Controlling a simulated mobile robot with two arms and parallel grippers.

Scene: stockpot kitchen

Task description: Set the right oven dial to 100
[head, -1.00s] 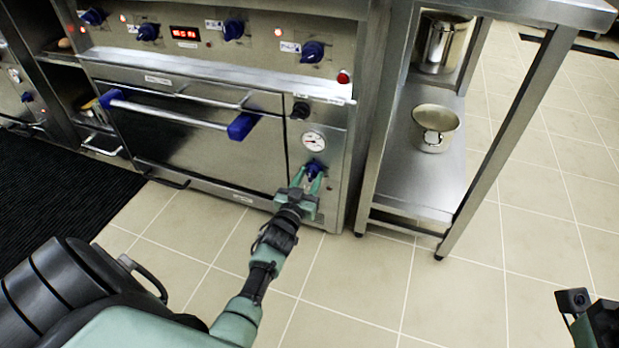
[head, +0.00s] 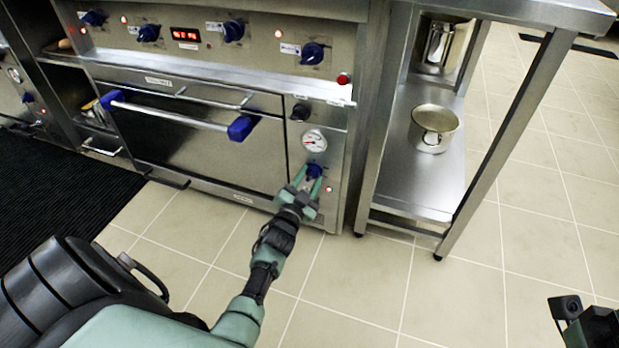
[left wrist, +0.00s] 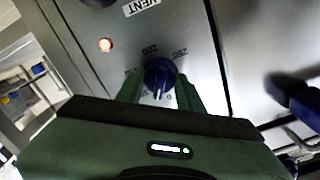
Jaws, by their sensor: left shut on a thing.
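The right oven dial (head: 316,171) is a blue knob low on the panel right of the oven door, just under a round white gauge (head: 314,140). My left gripper (head: 307,182) is at this dial with its two green fingers on either side of it. In the left wrist view the blue dial (left wrist: 160,74) sits between the fingers (left wrist: 159,92), with the scale figures 200 and 250 showing upside down around it. The rest of the scale is hidden or too blurred to read. My right gripper (head: 588,328) shows only partly at the lower right corner, away from the oven.
The oven door handle (head: 180,113) with blue ends is left of the dial. A steel table (head: 420,178) with a pot (head: 433,128) on its lower shelf stands at the right. A row of blue knobs (head: 233,31) runs above. The tiled floor in front is clear.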

